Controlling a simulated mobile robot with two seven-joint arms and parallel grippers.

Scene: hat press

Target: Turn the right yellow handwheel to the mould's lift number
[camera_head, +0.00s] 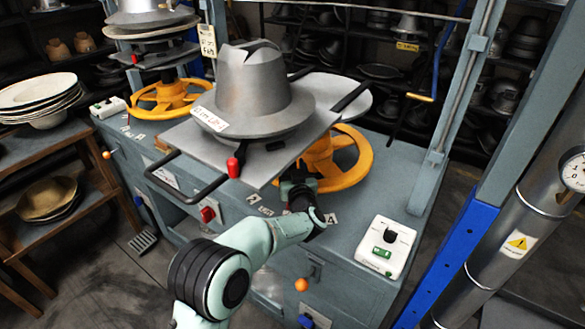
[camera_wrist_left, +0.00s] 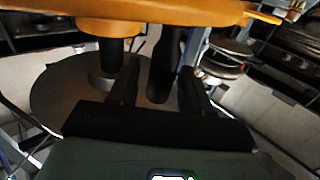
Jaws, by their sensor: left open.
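The right yellow handwheel (camera_head: 348,165) lies flat on the grey-blue press bench, partly hidden under a mould plate. The grey hat-shaped mould (camera_head: 250,90) stands on that plate. It has a white label (camera_head: 210,118) whose writing is too small to read surely. My left gripper (camera_wrist_left: 157,78) is at the front-left of the wheel, mostly hidden by the plate and wrist in the head view. In the left wrist view its two dark fingers are apart. A dark cylinder (camera_wrist_left: 165,65) appears between or just beyond them, below the orange wheel rim (camera_wrist_left: 170,11). Contact cannot be told.
The metal plate (camera_head: 205,146) with black handles overhangs my gripper. Another yellow handwheel (camera_head: 165,98) is at left. A blue-grey frame post (camera_head: 455,230) stands at right.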

